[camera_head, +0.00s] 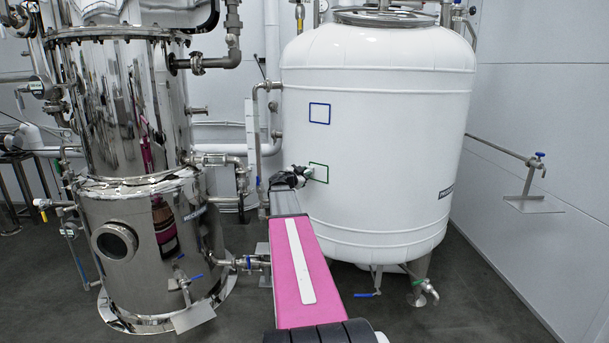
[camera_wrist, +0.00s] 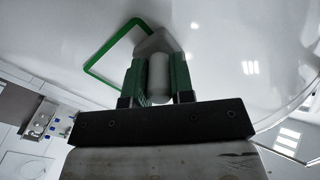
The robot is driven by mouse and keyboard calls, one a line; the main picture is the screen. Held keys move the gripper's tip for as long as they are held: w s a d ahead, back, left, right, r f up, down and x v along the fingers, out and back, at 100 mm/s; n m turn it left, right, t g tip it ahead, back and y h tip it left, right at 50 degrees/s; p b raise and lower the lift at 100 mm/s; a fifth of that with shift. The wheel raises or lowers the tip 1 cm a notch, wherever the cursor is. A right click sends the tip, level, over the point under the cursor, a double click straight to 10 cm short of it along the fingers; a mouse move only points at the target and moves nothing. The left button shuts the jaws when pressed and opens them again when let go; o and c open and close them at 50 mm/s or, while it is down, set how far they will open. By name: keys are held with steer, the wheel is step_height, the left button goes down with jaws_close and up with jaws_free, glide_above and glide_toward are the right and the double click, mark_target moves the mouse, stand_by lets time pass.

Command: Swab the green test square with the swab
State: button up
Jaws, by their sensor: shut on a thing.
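The green test square (camera_head: 318,164) is a green outline on the side of the white tank (camera_head: 380,110). In the wrist view part of the green outline (camera_wrist: 101,60) shows left of and beyond my gripper. My gripper (camera_wrist: 160,75) is shut on the swab (camera_wrist: 158,75), a pale rod between its green fingers. The swab's wide pale tip lies over the right part of the square in the wrist view; I cannot tell whether it touches the tank. The swab is too small to make out there.
A blue outlined square (camera_head: 319,113) is above the green one on the tank. A shiny steel tank (camera_head: 125,190) with pipes and valves stands at left. A pipe (camera_head: 262,140) runs close along the white tank's left side. Grey floor (camera_head: 480,285) is open at right.

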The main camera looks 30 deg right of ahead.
mark_target(320, 172)
steer(key=shift+s+d, duration=0.55)
steer(key=shift+s, duration=0.8)
steer(key=shift+s+d, duration=0.5)
steer(key=shift+s, duration=0.9)
steer(key=shift+s+d, duration=0.55)
steer(key=shift+s, duration=0.8)
steer(key=shift+w, duration=0.15)
steer(key=shift+w+a, duration=0.25)
steer(key=shift+w, duration=0.65)
steer(key=shift+w+a, duration=0.2)
steer(key=shift+w, duration=0.65)
jaws_close()
steer(key=shift+w+a, duration=0.35)
steer(key=shift+w, duration=0.45)
steer(key=shift+w+a, duration=0.35)
steer(key=shift+w, duration=0.45)
steer(key=shift+w+a, duration=0.35)
steer(key=shift+w, duration=0.45)
steer(key=shift+s+a, duration=0.1)
steer(key=shift+s, duration=0.05)
steer(key=shift+v, duration=3)
